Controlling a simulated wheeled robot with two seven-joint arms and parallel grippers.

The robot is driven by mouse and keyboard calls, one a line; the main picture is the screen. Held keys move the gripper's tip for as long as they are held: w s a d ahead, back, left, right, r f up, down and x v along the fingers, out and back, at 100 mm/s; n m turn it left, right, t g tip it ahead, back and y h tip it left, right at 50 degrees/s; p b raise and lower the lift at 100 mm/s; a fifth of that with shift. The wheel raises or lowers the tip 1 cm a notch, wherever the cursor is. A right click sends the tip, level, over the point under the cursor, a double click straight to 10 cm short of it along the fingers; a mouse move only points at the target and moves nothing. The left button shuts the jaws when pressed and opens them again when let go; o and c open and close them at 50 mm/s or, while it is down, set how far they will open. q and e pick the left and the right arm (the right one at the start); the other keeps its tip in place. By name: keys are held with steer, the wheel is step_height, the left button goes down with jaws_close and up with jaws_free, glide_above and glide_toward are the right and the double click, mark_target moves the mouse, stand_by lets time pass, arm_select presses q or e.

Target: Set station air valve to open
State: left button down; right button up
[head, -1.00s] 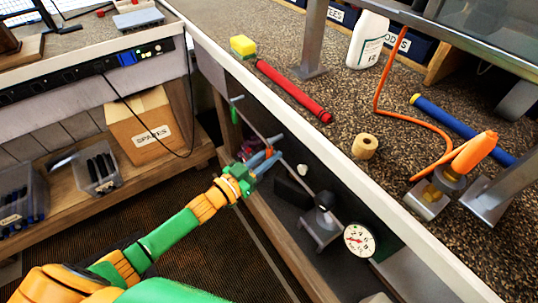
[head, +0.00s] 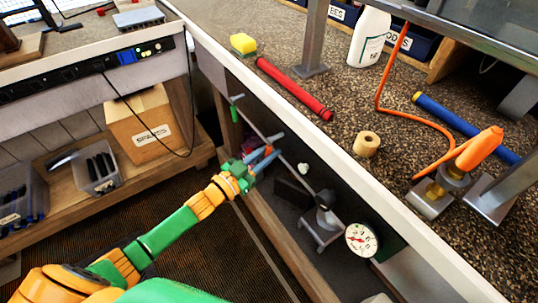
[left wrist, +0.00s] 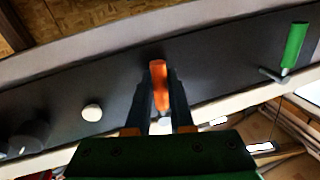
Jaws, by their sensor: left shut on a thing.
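An orange valve handle (left wrist: 159,82) stands between the fingers of my left gripper (left wrist: 160,100) in the left wrist view. In the head view, my left gripper (head: 266,158) reaches under the bench front, with its fingers at the thin pipe (head: 257,127). It is shut on the orange handle, which is mostly hidden there. A round white gauge (head: 361,239) with a red needle is nearer along the bench front. My right gripper is out of view.
The bench edge (head: 300,123) runs above my left gripper. On the bench are a red tube (head: 294,88), a tape roll (head: 366,144) and a white bottle (head: 369,38). Left, a shelf holds a cardboard box (head: 145,125). The floor between is free.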

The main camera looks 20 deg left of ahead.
mark_target(271, 118)
arm_select(q)
steer(key=a+m+b, duration=0.1)
steer(key=m, duration=0.2)
steer(key=w+r+m+h+b, duration=0.1)
steer(key=m, duration=0.2)
steer(key=w+a+m+b, duration=0.1)
steer(key=m+b, duration=0.1)
steer(key=m, duration=0.1)
steer(key=shift+a+r+t, duration=0.2)
steer(key=shift+a+t, duration=0.1)
steer(key=m, duration=0.1)
steer(key=r+m+h+b, duration=0.1)
steer(key=m, duration=0.1)
steer(key=a+r+m+b, duration=0.1)
steer(key=m, duration=0.1)
steer(key=shift+w+h, duration=0.4)
steer(key=shift+w+r+m+g+h+b, duration=0.1)
steer(key=shift+r+m+g+h+b, duration=0.3)
steer(key=shift+m, duration=0.8)
steer(key=shift+r+m+g+h+b, duration=0.15)
steer(key=shift+r+m+b, duration=0.3)
steer(key=shift+m, duration=0.75)
steer(key=shift+r, duration=0.25)
steer(key=c, duration=0.8)
jaws_free()
steer(key=shift+f, duration=0.1)
